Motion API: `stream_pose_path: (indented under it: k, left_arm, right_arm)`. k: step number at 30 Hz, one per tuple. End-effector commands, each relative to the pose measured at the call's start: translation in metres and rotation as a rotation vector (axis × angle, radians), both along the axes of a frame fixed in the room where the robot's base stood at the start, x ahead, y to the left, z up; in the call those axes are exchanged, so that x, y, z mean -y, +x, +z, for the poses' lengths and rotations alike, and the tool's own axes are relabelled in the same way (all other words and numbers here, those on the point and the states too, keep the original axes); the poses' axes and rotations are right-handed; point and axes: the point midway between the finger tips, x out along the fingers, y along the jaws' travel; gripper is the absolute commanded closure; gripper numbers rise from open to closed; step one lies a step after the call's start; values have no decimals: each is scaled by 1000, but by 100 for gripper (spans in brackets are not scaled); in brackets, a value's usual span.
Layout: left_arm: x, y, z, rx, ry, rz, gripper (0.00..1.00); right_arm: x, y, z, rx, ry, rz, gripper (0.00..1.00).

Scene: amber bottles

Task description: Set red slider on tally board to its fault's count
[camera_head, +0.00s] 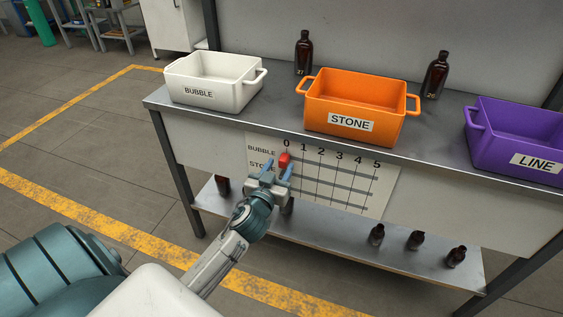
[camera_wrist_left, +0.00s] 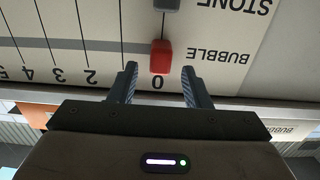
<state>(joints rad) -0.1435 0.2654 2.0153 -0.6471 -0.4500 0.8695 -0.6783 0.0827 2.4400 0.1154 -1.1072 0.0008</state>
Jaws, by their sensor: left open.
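The tally board (camera_head: 385,196) hangs on the front of the table, with columns 0 to 5 and rows whose labels include BUBBLE and STONE. The red slider (camera_head: 284,160) is in the BUBBLE row at 0. In the left wrist view the red slider (camera_wrist_left: 161,57) shows upside down by the 0, between and just beyond my fingertips. My left gripper (camera_head: 276,174) is open in front of the board at the red slider. A grey slider (camera_wrist_left: 166,4) is partly in view in the STONE row at 0. My right gripper is out of view.
On the table stand a white BUBBLE bin (camera_head: 199,103), an orange STONE bin (camera_head: 324,125) and a purple LINE bin (camera_head: 500,162), all seemingly empty. Amber bottles (camera_head: 303,54) (camera_head: 435,75) stand behind. Several more bottles (camera_head: 416,240) are on the lower shelf (camera_head: 337,244).

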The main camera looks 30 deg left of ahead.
Motion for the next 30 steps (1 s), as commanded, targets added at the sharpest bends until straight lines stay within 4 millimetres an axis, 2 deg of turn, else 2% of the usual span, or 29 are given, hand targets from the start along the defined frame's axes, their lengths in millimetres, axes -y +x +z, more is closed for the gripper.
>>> stream_pose_path:
  k: [3, 6, 15, 17, 22, 23, 30]
  left_arm:
    - [-4, 15, 0, 0, -1, 1, 56]
    - [-5, 21, 0, -1, 0, 0, 56]
    - [-6, 24, -1, -1, 0, 0, 56]
    - [-6, 24, -1, -1, 0, 0, 64]
    - [-6, 23, -1, -1, 0, 0, 98]
    - [-6, 23, -1, -1, 0, 0, 100]
    - [-1, 25, -1, -1, -2, 0, 100]
  right_arm:
    - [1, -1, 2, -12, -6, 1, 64]
    - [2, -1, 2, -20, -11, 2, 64]
    - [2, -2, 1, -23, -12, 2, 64]
    - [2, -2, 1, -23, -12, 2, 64]
    - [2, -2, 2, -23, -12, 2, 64]
    - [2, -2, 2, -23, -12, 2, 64]
    - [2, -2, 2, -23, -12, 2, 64]
